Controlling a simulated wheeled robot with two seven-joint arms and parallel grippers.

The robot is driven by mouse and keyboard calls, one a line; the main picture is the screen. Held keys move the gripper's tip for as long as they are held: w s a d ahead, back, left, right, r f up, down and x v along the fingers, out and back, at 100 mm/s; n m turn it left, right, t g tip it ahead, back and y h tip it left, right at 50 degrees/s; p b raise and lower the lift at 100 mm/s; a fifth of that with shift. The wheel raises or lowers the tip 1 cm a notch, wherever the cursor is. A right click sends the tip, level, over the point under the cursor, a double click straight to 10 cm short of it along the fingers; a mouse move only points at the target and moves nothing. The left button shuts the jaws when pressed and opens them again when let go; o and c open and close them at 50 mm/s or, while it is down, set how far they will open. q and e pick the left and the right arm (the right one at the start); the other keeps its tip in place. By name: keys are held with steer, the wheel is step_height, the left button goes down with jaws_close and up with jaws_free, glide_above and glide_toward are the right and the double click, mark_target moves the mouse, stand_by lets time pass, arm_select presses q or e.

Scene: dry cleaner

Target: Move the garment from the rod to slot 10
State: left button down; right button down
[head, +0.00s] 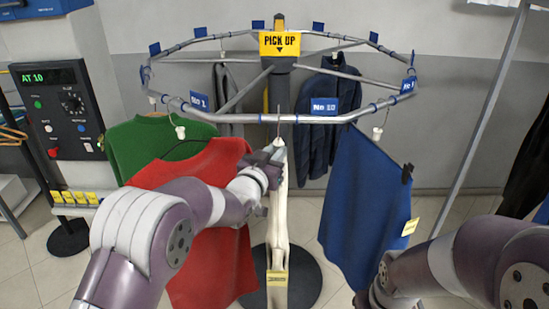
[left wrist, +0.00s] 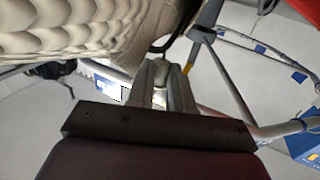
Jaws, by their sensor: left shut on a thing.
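My left gripper (head: 268,172) is shut on the neck of the hanger of a cream garment (head: 280,222). The garment hangs below it, seen nearly edge-on, with a yellow tag low down. The hanger's hook reaches up to the front rail of the round conveyor (head: 250,118), left of the No 10 plate (head: 324,106); I cannot tell if it rests on the rail. In the left wrist view the fingers (left wrist: 165,88) close on the pale hanger neck, with the cream knit (left wrist: 85,35) beside them. My right arm shows at lower right; its fingers are not visible.
A red garment (head: 205,235) and a green garment (head: 140,145) hang to the left, the red one close to my left arm. A blue garment (head: 362,195) hangs to the right. Dark clothes hang behind. The control box display (head: 47,77) reads AT 10.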

arm_select(q)
steer(key=shift+w+r, duration=0.1)
steer(key=shift+w, duration=1.85)
steer(key=shift+s+f+b, duration=0.1)
steer(key=shift+f+b, duration=1.5)
steer(key=shift+b, duration=0.4)
steer(key=shift+f+b, duration=0.25)
steer(key=shift+b, duration=0.25)
steer(key=c, duration=0.9)
jaws_free()
steer(key=shift+c, duration=0.2)
steer(key=shift+s+f, duration=0.1)
